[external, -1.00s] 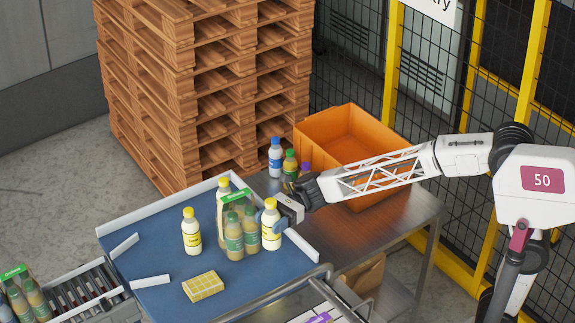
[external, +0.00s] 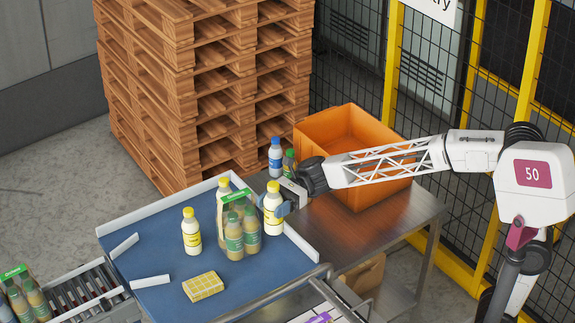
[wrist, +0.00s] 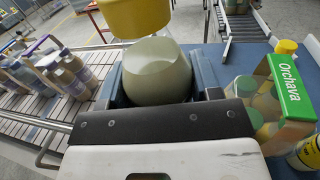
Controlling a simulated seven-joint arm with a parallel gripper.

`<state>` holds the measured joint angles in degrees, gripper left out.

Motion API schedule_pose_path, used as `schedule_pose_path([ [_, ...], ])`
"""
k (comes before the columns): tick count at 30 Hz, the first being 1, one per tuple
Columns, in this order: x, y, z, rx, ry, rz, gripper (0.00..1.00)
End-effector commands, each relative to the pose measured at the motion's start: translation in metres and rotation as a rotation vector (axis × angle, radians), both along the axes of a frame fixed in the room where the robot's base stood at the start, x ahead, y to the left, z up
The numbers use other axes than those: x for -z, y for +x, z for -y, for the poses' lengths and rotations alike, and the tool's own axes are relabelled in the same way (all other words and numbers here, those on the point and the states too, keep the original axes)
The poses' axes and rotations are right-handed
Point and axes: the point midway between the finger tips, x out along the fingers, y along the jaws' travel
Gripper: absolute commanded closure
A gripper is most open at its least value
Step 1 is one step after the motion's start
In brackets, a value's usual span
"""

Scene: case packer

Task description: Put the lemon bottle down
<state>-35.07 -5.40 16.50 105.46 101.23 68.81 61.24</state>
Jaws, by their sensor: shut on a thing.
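The lemon bottle (external: 272,218), white with a yellow cap and yellow label, is upright in my gripper (external: 282,207). My gripper is shut around its body, above the right part of the blue table (external: 160,262). In the wrist view, the pale bottle body (wrist: 158,72) sits between the jaws, with its yellow cap (wrist: 135,16) at the top edge. Its base is hidden in the wrist view.
A green-topped bottle pack (external: 235,235) stands just left of the held bottle. Two more yellow-capped bottles (external: 191,235) (external: 222,203) and a yellow box (external: 203,286) are on the blue table. An orange crate (external: 385,195) and blue-capped bottle (external: 275,158) stand on the metal table behind.

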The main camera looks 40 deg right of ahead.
Motion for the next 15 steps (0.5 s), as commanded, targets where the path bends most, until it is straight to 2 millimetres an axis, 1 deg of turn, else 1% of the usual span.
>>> schedule_pose_path([
  [5,-0.004,0.007,0.030,0.043,0.000,0.000,0.74],
  [8,-0.007,0.011,0.052,0.075,0.000,0.000,0.74],
  [15,-0.014,0.016,0.112,0.161,-0.001,0.000,0.74],
])
